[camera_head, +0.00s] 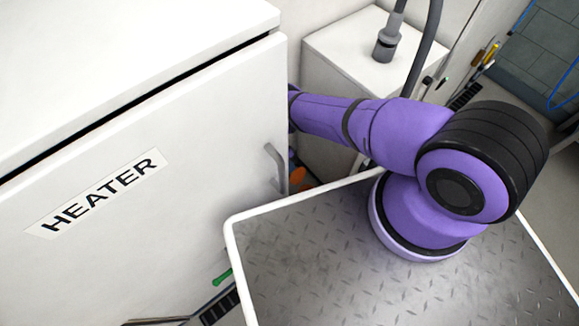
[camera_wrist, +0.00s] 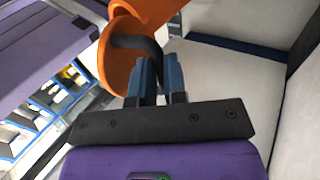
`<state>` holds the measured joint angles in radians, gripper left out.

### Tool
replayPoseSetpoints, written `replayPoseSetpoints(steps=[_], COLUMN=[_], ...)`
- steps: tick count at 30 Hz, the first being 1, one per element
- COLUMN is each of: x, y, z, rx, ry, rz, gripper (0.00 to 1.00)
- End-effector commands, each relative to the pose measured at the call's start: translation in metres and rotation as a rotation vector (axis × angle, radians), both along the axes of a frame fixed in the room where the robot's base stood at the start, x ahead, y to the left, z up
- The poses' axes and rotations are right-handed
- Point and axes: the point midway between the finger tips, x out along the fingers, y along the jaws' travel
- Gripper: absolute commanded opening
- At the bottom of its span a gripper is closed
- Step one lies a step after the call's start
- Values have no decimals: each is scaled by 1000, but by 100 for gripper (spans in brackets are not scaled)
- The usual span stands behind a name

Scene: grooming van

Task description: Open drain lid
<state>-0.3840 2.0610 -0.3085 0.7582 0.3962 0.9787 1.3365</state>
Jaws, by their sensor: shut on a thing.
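An orange round lid (camera_wrist: 113,62), which looks like the drain lid, is at the top of the wrist view beside an orange pipe-like body (camera_wrist: 150,12). A dark bent handle (camera_wrist: 140,45) crosses the lid's face. My gripper (camera_wrist: 157,68) has its blue fingers shut on this handle. The fingers hide the part of the handle between them. I cannot tell how far the lid stands open. In the head view, a small orange patch (camera_head: 298,174) shows behind the white heater cabinet's edge, and my gripper is hidden there.
The white heater cabinet (camera_head: 190,190) with a grey door handle (camera_head: 274,166) fills the left of the head view. A white box (camera_head: 345,45) with a grey hose stands behind my arm. Pale wall panels (camera_wrist: 230,75) close in on the wrist view's right.

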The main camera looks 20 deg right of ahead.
Motion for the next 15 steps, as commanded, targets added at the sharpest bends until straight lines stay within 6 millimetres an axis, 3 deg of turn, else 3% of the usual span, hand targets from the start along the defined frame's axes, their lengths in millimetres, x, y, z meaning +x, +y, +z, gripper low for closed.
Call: replayPoseSetpoints(steps=[8, 9, 12, 15], x=[2, 2, 2, 1], y=[4, 4, 4, 3], z=[1, 1, 1, 1], rx=[6, 6, 5, 4], ry=[-1, -2, -2, -2], rz=[2, 2, 2, 1], gripper=[0, 15, 38, 38])
